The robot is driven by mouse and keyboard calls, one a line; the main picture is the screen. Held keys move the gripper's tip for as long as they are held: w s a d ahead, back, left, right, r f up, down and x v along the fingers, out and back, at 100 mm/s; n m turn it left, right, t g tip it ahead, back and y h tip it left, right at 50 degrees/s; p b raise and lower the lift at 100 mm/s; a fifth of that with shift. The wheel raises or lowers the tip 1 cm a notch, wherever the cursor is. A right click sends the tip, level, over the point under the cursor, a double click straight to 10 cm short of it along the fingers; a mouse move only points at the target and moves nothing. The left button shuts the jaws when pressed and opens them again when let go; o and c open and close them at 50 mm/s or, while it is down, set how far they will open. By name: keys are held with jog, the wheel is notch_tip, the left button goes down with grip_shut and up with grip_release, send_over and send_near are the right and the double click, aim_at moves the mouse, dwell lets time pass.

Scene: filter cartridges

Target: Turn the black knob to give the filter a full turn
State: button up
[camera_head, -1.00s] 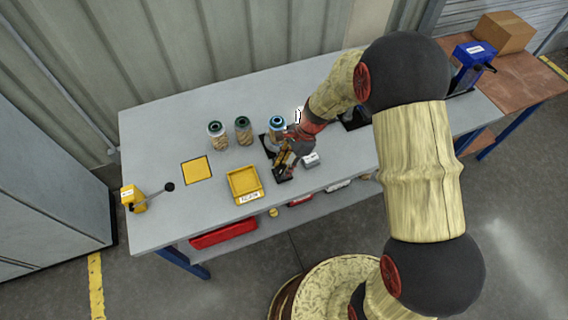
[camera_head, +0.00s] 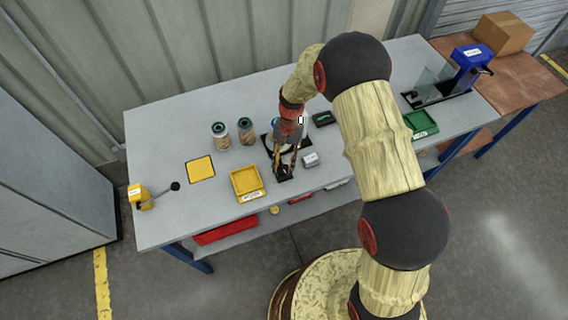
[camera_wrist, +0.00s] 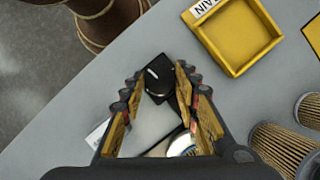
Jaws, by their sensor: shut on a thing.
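The black knob (camera_wrist: 158,78), with a white mark on top, shows between my fingertips in the wrist view. It sits on a small black base at the front of a black stand. My gripper (camera_wrist: 158,84) has a finger on each side of the knob and is shut on it. In the head view, my gripper (camera_head: 284,167) points down at the stand and mostly hides the knob. The filter on the stand is largely hidden behind my gripper in the head view. A pale round part (camera_wrist: 182,146) shows between my fingers in the wrist view.
A yellow pad (camera_head: 201,168) and a lever unit (camera_head: 141,196) are farther left.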

jog(key=n, duration=0.2)
jog(key=n+h, duration=0.1)
jog(key=shift+a+r+n+h+p, duration=0.1)
jog(key=shift+a+n+h+p, duration=0.1)
jog(key=shift+n+h+p, duration=0.15)
jog(key=n+h, duration=0.1)
jog(key=n, duration=0.3)
jog(key=shift+a+n+h+p, duration=0.1)
jog(key=shift+n+h+p, duration=0.25)
jog(key=n+t+h, duration=0.1)
jog(key=n, duration=0.3)
jog(key=shift+a+p, duration=0.1)
jog(key=shift+p, duration=0.25)
jog(key=shift+s+n+t+h+p, duration=0.1)
jog(key=shift+n+t+h+p, duration=0.35)
jog(key=shift+n, duration=1.45)
jog(key=shift+n+h, duration=0.25)
jog(key=shift+n, duration=0.05)
jog(key=o, duration=1.1)
jog(key=shift+o, duration=0.2)
jog(key=v, duration=1.1)
jog(key=shift+a+r, duration=0.2)
jog(key=shift+r, duration=0.2)
